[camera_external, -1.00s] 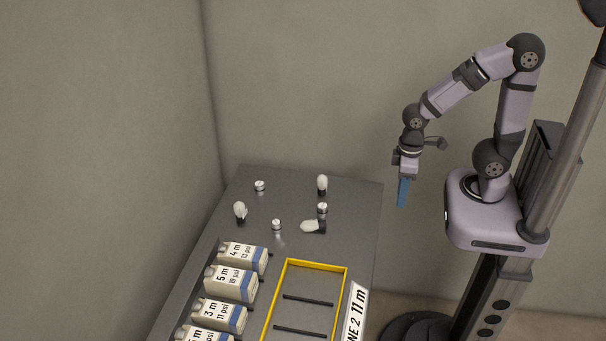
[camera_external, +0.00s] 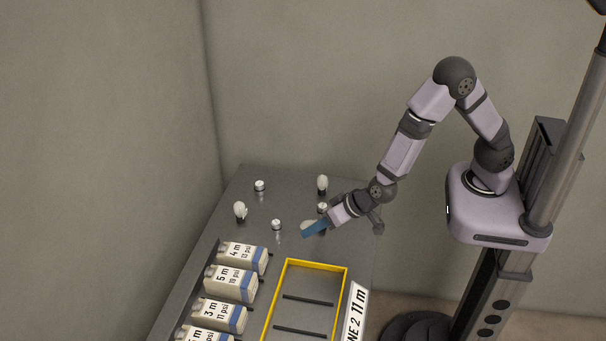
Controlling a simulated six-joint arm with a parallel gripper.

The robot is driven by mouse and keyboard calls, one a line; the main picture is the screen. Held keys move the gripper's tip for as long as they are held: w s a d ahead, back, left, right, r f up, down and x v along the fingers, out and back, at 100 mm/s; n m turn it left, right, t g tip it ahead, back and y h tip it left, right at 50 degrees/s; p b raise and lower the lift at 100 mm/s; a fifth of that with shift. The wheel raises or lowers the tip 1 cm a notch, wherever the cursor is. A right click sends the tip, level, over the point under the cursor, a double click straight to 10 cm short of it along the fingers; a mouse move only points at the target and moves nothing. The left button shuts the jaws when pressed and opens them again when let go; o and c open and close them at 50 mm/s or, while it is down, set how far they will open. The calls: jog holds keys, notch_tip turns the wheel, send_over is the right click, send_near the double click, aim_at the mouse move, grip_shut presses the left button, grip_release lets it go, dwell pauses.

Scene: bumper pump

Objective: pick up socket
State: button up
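Three small silver round pieces, which look like sockets, stand on the grey table: one at the back left (camera_external: 259,186), one nearer the middle (camera_external: 277,225), and one at the right (camera_external: 322,208), partly beside my arm.
White bulb-like pieces with dark ends stand at the back (camera_external: 322,183) and left (camera_external: 240,210). Several labelled cartons (camera_external: 231,284) line the left side. A yellow-rimmed tray (camera_external: 316,266) with dark bars lies in front. A sign (camera_external: 355,312) reads "NE 2 11 m".

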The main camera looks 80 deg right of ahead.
aim_at(326, 210)
jog(key=d+f+m+h, duration=0.1)
jog(key=h, duration=0.1)
jog(key=s+d+t+h, duration=0.1)
jog(key=shift+s+f+m+h+p, duration=0.1)
jog(key=shift+f+m+h+p, duration=0.2)
jog(key=shift+f+m+h, duration=0.1)
jog(key=s+d+h, duration=0.1)
jog(key=s+d+m+h, duration=0.1)
jog(key=s+h, duration=0.1)
jog(key=s+d+h, duration=0.1)
jog(key=s+h, duration=0.1)
jog(key=shift+s+d+r+m, duration=0.2)
jog(key=shift+d+r+m, duration=0.15)
jog(key=shift+d+m, duration=0.05)
jog(key=shift+p+x, duration=1.3)
jog(key=shift+x, duration=2.15)
jog(key=shift+d, duration=0.15)
jog(key=shift+w+d+p, duration=0.15)
jog(key=shift+d+p, duration=0.05)
jog(key=shift+p, duration=0.1)
jog(key=shift+p+x, duration=1)
jog(key=shift+x, duration=1.25)
jog(key=shift+f, duration=0.15)
jog(key=c, duration=0.8)
